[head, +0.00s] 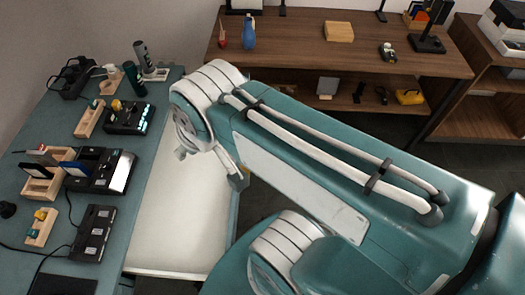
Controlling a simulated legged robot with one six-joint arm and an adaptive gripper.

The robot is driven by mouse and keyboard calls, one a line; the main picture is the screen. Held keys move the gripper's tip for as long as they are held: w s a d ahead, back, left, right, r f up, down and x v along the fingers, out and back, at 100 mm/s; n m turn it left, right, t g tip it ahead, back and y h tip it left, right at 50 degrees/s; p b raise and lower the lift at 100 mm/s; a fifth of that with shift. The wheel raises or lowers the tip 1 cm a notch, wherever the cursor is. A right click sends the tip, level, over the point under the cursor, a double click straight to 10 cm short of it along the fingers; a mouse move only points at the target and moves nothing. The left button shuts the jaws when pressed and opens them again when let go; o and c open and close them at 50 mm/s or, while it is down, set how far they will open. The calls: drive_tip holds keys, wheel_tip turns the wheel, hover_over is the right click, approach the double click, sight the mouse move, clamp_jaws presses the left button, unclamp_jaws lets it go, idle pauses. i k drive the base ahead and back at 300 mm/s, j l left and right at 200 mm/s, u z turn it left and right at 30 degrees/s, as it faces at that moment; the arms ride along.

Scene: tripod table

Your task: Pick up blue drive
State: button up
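A dark blue flat piece (77,169), perhaps the blue drive, stands upright at the left end of a black device on the blue-grey table (150,120). It is small here, so I cannot be sure what it is. A wooden holder (40,188) with a black upright piece stands just left of it. My gripper (240,179) shows only in part below the end of my arm, to the right of the table. It is well apart from the blue piece. Its fingers are mostly hidden, and I cannot see whether it holds anything.
Black devices (128,118) (94,233), wooden blocks (89,119) (40,228) and cables crowd the table. Dark green cylinders (134,79) stand at its back. A white open drawer or tray (178,225) lies along its right side. A brown bench (300,48) stands behind.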

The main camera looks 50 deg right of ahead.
sight(74, 168)
drive_tip(key=k+l+z, duration=0.15)
drive_tip(key=z, duration=0.15)
drive_tip(key=k+l+z, duration=0.15)
drive_tip(key=z, duration=0.2)
drive_tip(key=u, duration=1.35)
